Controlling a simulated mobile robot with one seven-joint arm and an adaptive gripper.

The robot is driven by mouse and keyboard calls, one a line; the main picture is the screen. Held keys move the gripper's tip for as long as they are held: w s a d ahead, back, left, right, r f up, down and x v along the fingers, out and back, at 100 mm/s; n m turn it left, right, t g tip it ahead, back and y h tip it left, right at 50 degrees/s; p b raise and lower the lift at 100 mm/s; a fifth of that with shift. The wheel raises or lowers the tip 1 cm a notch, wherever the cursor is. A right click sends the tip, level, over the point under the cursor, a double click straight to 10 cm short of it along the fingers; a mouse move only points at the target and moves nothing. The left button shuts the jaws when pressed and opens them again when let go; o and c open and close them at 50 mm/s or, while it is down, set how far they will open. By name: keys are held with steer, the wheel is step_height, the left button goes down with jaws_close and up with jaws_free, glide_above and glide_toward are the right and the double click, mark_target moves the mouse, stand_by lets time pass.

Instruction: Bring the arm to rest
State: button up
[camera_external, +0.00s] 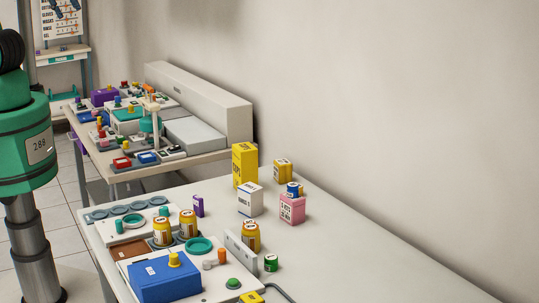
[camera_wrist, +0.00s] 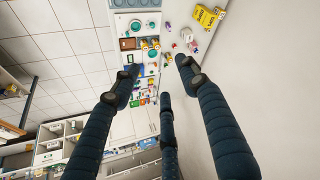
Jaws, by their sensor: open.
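My gripper (camera_wrist: 160,76) shows in the wrist view with its dark, ribbed fingers spread apart. It is open, and nothing is between the fingers. It hangs well above the white table (camera_wrist: 183,12) and its small items, touching none of them. In the external view only my green arm column stands at the left edge, and the gripper is out of that picture.
The table (camera_external: 370,240) holds a blue box (camera_external: 164,280), a yellow box (camera_external: 244,166), a white box (camera_external: 250,199), a pink box (camera_external: 292,208) and several amber jars. A second cluttered table (camera_external: 190,160) stands behind. The right side is bare, along a wall (camera_external: 400,90).

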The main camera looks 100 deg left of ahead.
step_height(320, 180, down, 13)
steer(key=b, duration=1.2)
steer(key=shift+r, duration=0.2)
